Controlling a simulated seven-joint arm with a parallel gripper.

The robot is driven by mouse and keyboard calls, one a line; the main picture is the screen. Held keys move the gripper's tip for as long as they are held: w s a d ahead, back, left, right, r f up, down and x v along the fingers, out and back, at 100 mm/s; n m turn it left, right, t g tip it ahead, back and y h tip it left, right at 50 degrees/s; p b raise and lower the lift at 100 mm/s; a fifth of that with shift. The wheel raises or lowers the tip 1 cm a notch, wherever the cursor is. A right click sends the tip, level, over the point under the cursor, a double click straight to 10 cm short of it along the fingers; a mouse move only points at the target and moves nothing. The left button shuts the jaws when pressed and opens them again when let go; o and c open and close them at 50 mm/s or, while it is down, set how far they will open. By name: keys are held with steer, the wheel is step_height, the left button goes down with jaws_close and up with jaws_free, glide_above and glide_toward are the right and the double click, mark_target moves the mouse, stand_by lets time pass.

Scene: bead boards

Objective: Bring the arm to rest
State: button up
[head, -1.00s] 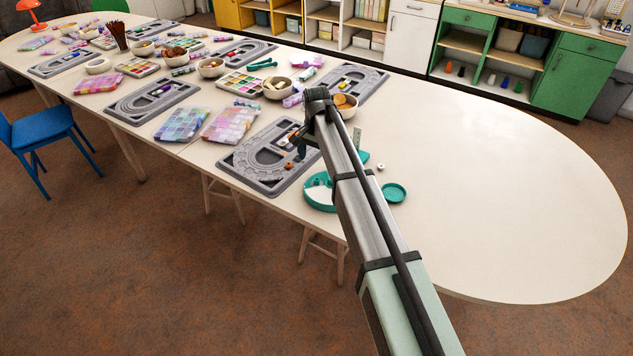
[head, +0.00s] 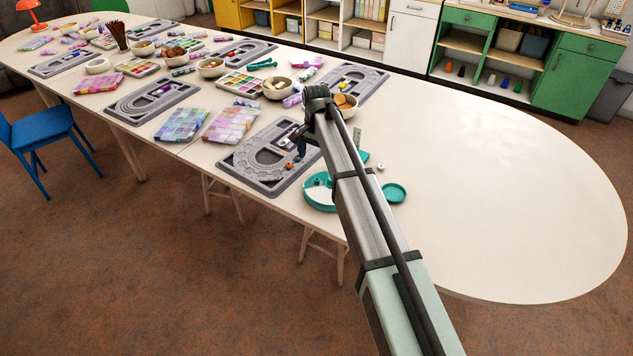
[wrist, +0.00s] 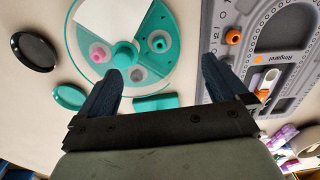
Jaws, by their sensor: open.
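My gripper (wrist: 160,82) shows in the wrist view with its two dark fingers spread wide and nothing between them. It is above the gap between a round teal tray (wrist: 85,62) and a grey bead board (wrist: 213,40). In the head view my gripper (head: 302,140) is over the right part of the nearest grey bead board (head: 240,172), and the arm hides part of that area. The teal tray (head: 318,197) is partly behind the arm there. An orange bead (wrist: 233,37) is on the board in the wrist view.
A small round teal lid (head: 394,193) and a white bead (head: 381,167) lie right of the arm. Bowls, bead boxes and more boards crowd the table's left. The table's right half (head: 500,190) is bare. A black dish (wrist: 35,52) is left of the tray.

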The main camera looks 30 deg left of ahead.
step_height(320, 180, up, 9)
stand_by(0.4)
